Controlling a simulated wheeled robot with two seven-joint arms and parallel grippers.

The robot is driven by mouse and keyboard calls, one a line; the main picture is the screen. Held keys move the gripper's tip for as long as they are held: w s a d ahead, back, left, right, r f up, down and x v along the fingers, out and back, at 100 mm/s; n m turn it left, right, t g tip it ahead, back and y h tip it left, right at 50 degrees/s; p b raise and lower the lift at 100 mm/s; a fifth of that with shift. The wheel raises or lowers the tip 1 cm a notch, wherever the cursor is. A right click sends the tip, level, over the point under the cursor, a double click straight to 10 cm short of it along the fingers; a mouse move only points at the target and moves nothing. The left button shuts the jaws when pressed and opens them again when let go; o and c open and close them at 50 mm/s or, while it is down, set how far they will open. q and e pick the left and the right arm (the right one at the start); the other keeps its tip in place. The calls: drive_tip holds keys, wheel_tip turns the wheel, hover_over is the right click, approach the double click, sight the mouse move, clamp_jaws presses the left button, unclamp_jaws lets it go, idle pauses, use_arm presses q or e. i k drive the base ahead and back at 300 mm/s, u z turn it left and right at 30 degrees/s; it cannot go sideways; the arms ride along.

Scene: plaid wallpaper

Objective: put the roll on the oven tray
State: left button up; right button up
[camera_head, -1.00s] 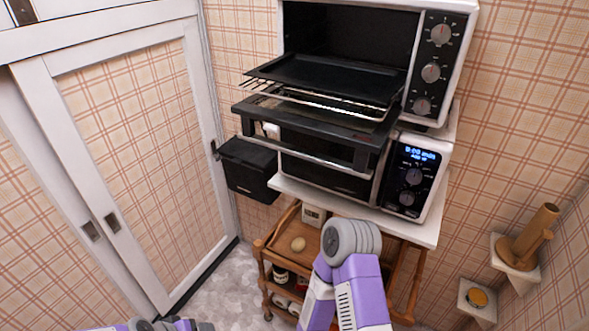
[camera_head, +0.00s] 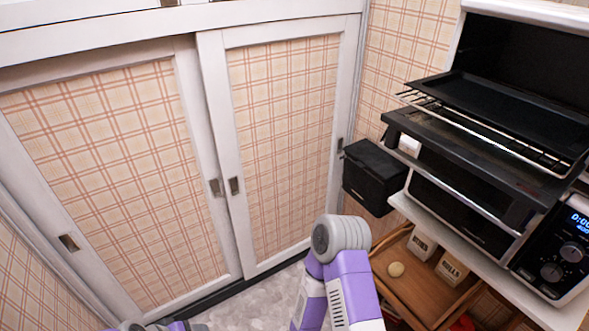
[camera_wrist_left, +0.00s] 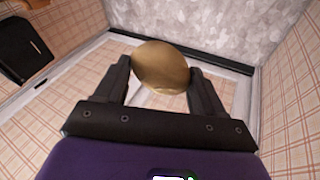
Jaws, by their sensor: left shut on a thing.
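The roll (camera_wrist_left: 160,68) is round and golden brown. In the left wrist view it sits between the two black fingers of my left gripper (camera_wrist_left: 160,78), which is shut on it and holds it above the floor. The oven tray (camera_head: 515,108) is flat and black and lies on a pulled-out wire rack at the upper oven (camera_head: 523,52), at the right of the head view. The left gripper and roll do not show in the head view, so their distance from the tray is unclear. My right gripper is not in view.
Below the tray are an open black oven door (camera_head: 475,160) and a lower oven with a display (camera_head: 575,222). A black box (camera_head: 375,177) hangs on the wall. A wooden cart (camera_head: 415,293) holds cartons and a small pale round thing (camera_head: 396,269). Sliding doors (camera_head: 110,180) fill the left.

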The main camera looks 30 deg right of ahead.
sight(472, 94)
drive_tip(key=i, duration=1.6)
drive_tip(key=z, duration=2.75)
